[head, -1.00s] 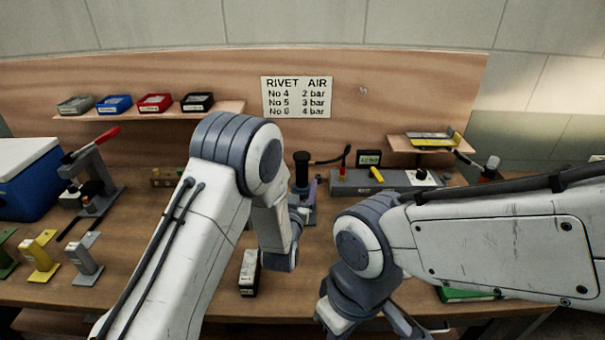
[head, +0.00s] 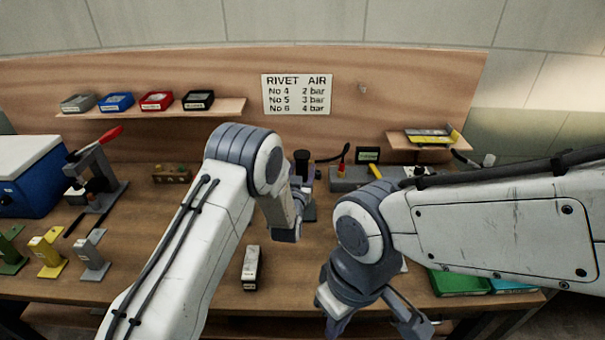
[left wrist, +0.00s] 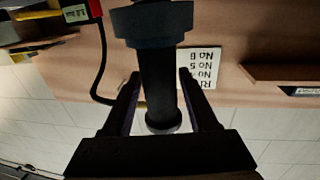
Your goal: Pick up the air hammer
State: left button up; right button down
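The air hammer appears to be the dark upright cylinder (head: 302,162) at the back of the bench, partly hidden behind my left arm. In the left wrist view, the dark cylinder (left wrist: 160,75) with a wider collar fills the middle. My left gripper (left wrist: 158,88) has one finger on each side of it, with narrow gaps showing, so it looks open around the cylinder. In the head view, my left gripper (head: 307,185) is mostly hidden by its own wrist. My right gripper (head: 375,318) is open and empty near the bench's front edge.
A black hose (left wrist: 102,70) curves beside the cylinder from a red fitting. A grey regulator unit (head: 345,180) stands right of it. A small black-and-white block (head: 252,268) lies in front. A lever press (head: 95,180) and blue box (head: 30,180) stand left. Bins line a shelf (head: 160,110).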

pick_arm(q)
grip_shut()
jog(key=shift+r, duration=0.2)
jog(key=shift+r, duration=0.1)
jog(key=shift+w+r, duration=0.1)
jog(key=shift+r, duration=0.35)
notch_tip(320, 180, up, 17)
jog(key=b, duration=0.4)
